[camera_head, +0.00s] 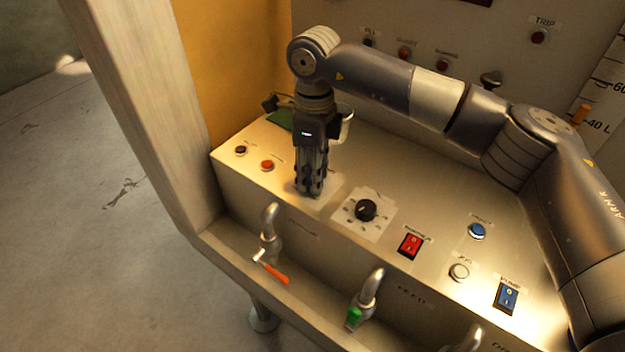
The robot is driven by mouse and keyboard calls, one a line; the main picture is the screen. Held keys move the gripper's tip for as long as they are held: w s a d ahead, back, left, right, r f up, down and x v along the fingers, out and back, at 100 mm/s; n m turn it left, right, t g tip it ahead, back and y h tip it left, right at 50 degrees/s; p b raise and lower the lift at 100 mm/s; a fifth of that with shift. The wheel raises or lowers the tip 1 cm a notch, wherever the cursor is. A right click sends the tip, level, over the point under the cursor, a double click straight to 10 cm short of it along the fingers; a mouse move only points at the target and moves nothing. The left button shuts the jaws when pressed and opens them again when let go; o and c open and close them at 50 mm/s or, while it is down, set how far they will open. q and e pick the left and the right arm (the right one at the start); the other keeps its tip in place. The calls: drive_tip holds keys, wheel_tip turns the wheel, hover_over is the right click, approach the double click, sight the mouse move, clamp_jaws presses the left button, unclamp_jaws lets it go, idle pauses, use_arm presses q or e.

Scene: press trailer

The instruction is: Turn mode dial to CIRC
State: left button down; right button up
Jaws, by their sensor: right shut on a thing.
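My right gripper (313,188) comes in from the right and points down at the sloping console. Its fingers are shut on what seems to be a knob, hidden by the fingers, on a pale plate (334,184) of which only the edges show. Just right of it, a round black dial (366,209) with a light pointer mark sits on a white marked plate (352,229), apart from the gripper. The markings are too small to read, so I cannot tell which knob is the mode dial. My left gripper is not in view.
The console has a red rocker switch (410,244), a blue button (477,231), a white button (459,271) and a blue rocker (506,297). Taps with an orange handle (274,272) and a green handle (354,317) stand along the front. A post (140,110) rises at left.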

drive_tip(key=shift+n+b, duration=0.65)
drive_tip(key=shift+n, duration=0.55)
drive_tip(key=o, duration=1)
drive_tip(key=shift+o, duration=0.2)
wheel_tip(320, 180, up, 12)
drive_tip(key=shift+w, duration=0.4)
drive_tip(key=shift+r, duration=0.1)
